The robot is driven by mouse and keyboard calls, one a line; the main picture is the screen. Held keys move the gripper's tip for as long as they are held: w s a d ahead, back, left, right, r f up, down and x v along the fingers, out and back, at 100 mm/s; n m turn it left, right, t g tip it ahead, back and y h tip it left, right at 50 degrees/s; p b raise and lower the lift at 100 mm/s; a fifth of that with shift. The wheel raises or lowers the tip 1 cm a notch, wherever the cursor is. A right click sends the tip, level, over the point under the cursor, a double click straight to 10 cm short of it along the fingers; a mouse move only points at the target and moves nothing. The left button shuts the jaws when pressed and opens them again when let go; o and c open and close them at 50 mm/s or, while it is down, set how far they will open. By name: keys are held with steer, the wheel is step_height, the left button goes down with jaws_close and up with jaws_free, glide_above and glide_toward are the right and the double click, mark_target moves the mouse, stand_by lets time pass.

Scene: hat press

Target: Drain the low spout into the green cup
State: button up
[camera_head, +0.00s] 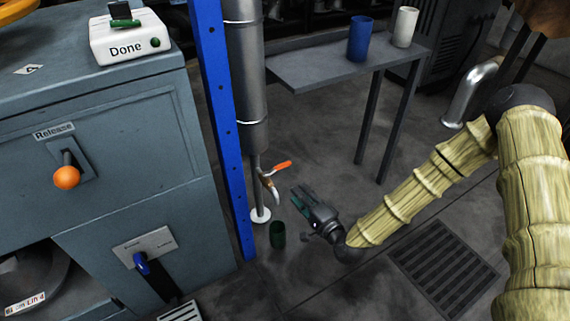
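The low spout (271,188) is a short bent pipe with an orange-red valve handle (282,168), near the foot of a grey vertical pipe. The green cup (278,235) stands upright on the floor, below and slightly right of the spout in the picture. I cannot tell whether it is directly under the outlet. My gripper (301,199) is just right of the spout and above right of the cup, its fingers pointing up and left. The fingers look apart with nothing clearly between them. No liquid flow is visible.
A blue cup (360,38) and a white cup (404,27) stand on a grey side table (325,71). A blue post (221,120) stands between the pipe and the grey cabinet (110,130). A floor grate (443,266) lies at lower right. Bare floor surrounds the green cup.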

mark_target(284, 167)
steer(key=shift+m+t, duration=0.3)
steer(key=shift+t, duration=0.1)
steer(key=b+x, duration=0.1)
steer(key=x, duration=0.2)
steer(key=r+b+x, duration=0.1)
steer(key=x, duration=0.2)
steer(key=b+x, duration=0.2)
steer(key=x, duration=0.2)
steer(key=shift+w+d+r, duration=0.25)
steer(key=shift+d+r, duration=0.05)
steer(key=shift+r, duration=0.1)
steer(key=shift+w+a+r, duration=0.1)
steer(key=shift+w+a, duration=0.25)
steer(key=shift+w, duration=0.3)
jaws_close()
